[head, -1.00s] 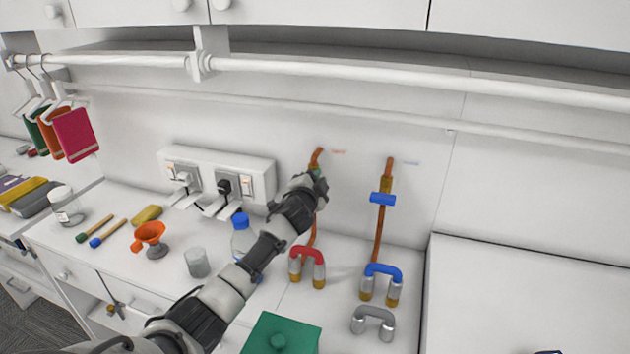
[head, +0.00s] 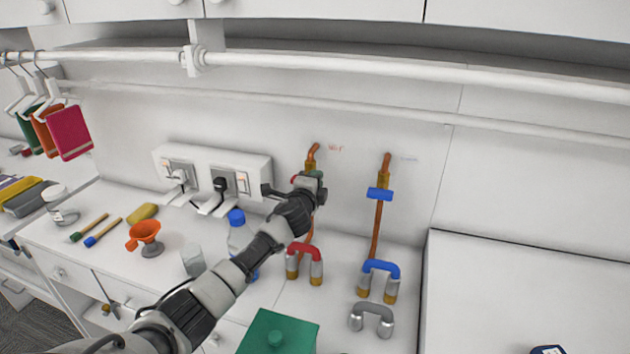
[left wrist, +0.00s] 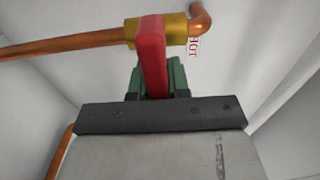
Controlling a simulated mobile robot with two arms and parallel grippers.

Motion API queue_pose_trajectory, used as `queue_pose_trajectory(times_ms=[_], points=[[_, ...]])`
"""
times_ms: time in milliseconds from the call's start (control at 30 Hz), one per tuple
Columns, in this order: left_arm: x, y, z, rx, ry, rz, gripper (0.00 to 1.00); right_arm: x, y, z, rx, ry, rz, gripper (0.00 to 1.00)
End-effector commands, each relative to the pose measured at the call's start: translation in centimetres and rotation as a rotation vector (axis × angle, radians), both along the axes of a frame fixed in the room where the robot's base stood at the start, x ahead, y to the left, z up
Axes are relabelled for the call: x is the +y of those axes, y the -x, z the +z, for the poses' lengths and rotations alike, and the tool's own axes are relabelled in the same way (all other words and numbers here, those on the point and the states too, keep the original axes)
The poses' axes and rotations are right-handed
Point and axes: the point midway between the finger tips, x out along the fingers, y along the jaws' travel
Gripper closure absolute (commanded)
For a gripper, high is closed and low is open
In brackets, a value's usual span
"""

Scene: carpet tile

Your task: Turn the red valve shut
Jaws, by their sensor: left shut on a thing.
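The red valve handle (left wrist: 153,55) sits on a brass valve body (left wrist: 172,30) on a copper pipe (left wrist: 70,44). In the left wrist view it lies across the pipe, with its end between my green finger pads. My left gripper (left wrist: 158,78) is shut on it. In the head view my left gripper (head: 308,180) is at the left copper pipe by the wall, and the valve is mostly hidden behind it. The brass (head: 311,165) shows just above. My right gripper is not in view.
A second pipe with a blue valve handle (head: 380,194) stands to the right. Below are a red U-shaped pipe cover (head: 305,250), a blue one (head: 381,268) and a grey one (head: 372,312). A socket panel (head: 212,172) and a bottle (head: 241,236) are left of my gripper.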

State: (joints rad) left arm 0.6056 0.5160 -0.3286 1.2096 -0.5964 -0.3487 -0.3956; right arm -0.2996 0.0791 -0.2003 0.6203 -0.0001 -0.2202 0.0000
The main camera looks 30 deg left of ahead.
Motion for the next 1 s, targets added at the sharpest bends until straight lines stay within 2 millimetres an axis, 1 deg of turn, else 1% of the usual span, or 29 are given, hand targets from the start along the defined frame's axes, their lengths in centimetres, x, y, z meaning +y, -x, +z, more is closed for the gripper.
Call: queue_pose_trajectory(times_ms=[367, 400, 533, 567, 867, 1000], points=[[0.04, 0.02, -0.10, 0.003, -0.009, 0.001, 1.00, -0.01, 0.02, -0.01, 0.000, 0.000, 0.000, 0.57], [0.04, 0.02, -0.10, 0.003, -0.009, 0.001, 0.80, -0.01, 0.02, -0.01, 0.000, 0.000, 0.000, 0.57], [0.03, 0.02, -0.09, 0.003, -0.008, 0.001, 0.60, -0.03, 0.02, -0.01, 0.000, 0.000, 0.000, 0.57], [0.03, 0.02, -0.09, 0.003, -0.008, 0.001, 0.57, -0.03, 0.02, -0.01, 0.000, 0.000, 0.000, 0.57], [0.00, 0.13, -0.06, 0.002, -0.007, 0.000, 0.57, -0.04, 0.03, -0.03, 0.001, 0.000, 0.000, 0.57], [-0.14, 0.97, -0.14, 0.001, -0.007, 0.000, 0.57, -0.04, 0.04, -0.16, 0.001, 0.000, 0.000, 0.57]])
